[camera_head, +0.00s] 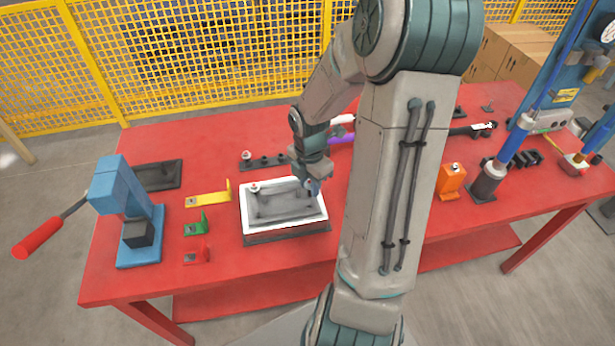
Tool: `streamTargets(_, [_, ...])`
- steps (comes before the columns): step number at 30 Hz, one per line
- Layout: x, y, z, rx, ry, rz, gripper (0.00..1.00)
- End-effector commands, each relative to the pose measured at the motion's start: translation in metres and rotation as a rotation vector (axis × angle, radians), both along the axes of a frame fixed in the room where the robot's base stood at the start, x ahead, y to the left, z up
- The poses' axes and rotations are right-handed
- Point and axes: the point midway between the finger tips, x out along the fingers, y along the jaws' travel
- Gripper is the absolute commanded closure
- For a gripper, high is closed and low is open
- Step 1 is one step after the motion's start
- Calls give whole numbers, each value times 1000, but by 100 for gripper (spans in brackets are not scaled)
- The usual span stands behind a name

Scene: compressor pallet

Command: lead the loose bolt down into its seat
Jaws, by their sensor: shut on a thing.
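A white-rimmed grey pallet (270,228) lies on the red table at the middle. My gripper (312,187) points down over the pallet's back right corner, with its fingers shut on a small dark part, likely the loose bolt. The bolt is mostly hidden by the fingers and too small to make out well. Its seat is hidden beneath the gripper, and I cannot tell whether the bolt touches it. A small light-topped, reddish piece (255,187) stands at the pallet's back left corner.
A dark rack (265,162) with several knobs lies behind the pallet. A blue press (133,210) and coloured brackets (207,199) stand left. An orange block (451,182) and blue columns (500,160) stand right. My arm hides the table's middle right.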

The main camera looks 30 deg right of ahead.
Motion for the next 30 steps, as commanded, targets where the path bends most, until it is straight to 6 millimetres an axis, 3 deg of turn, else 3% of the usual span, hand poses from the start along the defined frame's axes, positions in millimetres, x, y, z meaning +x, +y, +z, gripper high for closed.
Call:
streamTargets(11, [0, 0, 2, 1, 0, 9, 92])
streamTargets(22, [0, -1, -36, 1, -1, 6, 92])
streamTargets(30, [0, -2, -43, 0, 0, 6, 92])
